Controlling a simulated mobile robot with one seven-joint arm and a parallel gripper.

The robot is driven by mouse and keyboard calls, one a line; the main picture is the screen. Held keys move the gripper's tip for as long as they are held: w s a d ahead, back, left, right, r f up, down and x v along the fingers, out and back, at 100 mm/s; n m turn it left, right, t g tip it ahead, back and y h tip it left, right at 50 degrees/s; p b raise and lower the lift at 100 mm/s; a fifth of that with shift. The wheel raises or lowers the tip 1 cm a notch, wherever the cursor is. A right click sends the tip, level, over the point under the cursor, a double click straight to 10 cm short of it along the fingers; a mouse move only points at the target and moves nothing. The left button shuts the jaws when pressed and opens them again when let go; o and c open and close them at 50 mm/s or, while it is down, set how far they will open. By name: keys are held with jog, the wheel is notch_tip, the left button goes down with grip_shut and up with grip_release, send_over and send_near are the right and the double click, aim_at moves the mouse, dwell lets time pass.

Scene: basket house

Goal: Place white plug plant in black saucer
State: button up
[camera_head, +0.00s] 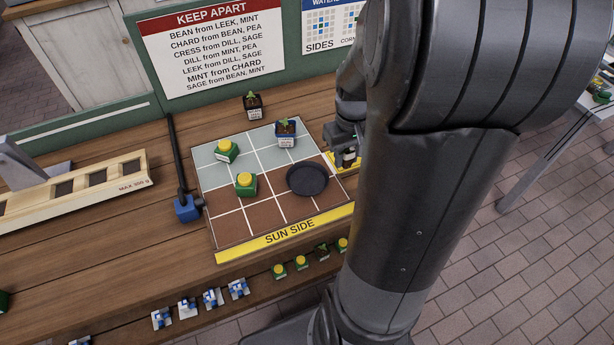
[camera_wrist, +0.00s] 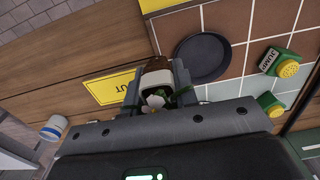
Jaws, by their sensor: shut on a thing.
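The black saucer (camera_head: 307,179) lies on a brown cell at the right of the gridded board; it also shows in the wrist view (camera_wrist: 203,57). My gripper (camera_head: 346,150) is just off the board's right edge, right of the saucer and beside a yellow card. In the wrist view my gripper (camera_wrist: 157,84) is shut on a small plant (camera_wrist: 154,99) with green leaves and a whitish part. The fingers hide much of it, so I cannot tell all of its colour. The held plant is apart from the saucer.
A dark potted seedling (camera_head: 286,134) stands on the board behind the saucer; another (camera_head: 253,106) stands behind the board. Two green, yellow-topped containers (camera_head: 225,151) (camera_head: 245,185) stand on its left half. A yellow card (camera_wrist: 108,87) lies by my gripper. A white cup (camera_wrist: 54,128) stands nearby.

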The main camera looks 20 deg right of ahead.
jog(key=shift+s+d, duration=0.2)
jog(key=shift+d, duration=0.5)
send_over(307, 180)
notch_tip(307, 180, down, 7)
jog(key=shift+r, duration=0.1)
jog(key=shift+f, duration=2.1)
jog(key=shift+f, duration=0.15)
jog(key=o, duration=0.9)
jog(key=shift+o, duration=0.2)
